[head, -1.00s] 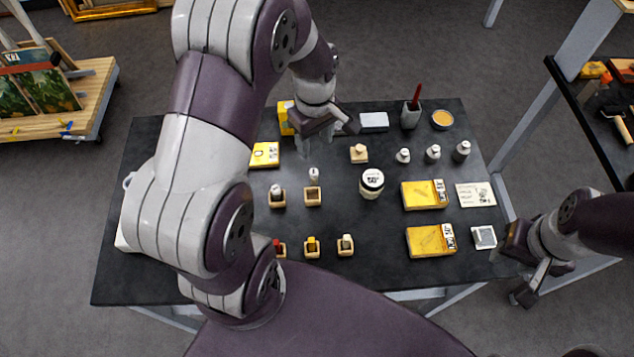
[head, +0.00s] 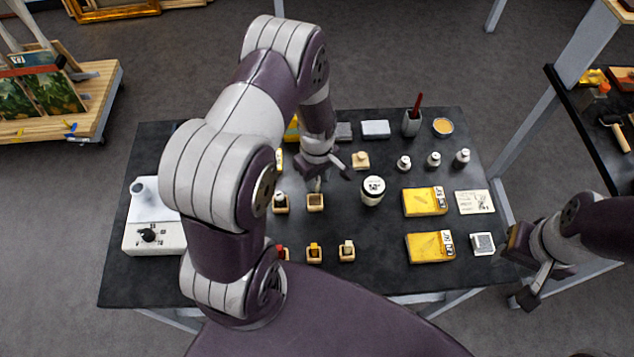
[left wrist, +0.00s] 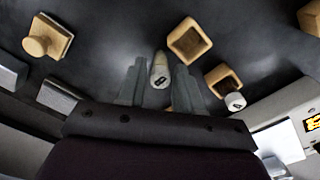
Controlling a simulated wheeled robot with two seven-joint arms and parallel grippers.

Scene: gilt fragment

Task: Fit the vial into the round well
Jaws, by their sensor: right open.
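A small white vial (head: 317,184) with a dark mark stands just behind a wooden block with a square-looking opening (head: 315,203). In the left wrist view the vial (left wrist: 160,70) lies between my fingers, with a gap on each side. My left gripper (head: 322,171) is open above it, pointing down. A second wooden block (head: 280,205) stands to the left, with a white-topped vial (left wrist: 235,101) at it. I cannot tell which opening is the round well. My right gripper (head: 530,275) is open and empty off the table's right edge.
A wooden block with a round knob (head: 361,161) and a white jar (head: 372,190) stand right of the left gripper. Several small blocks (head: 314,254) line the front. Yellow boxes (head: 430,247) lie at right, a white device (head: 154,236) at left.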

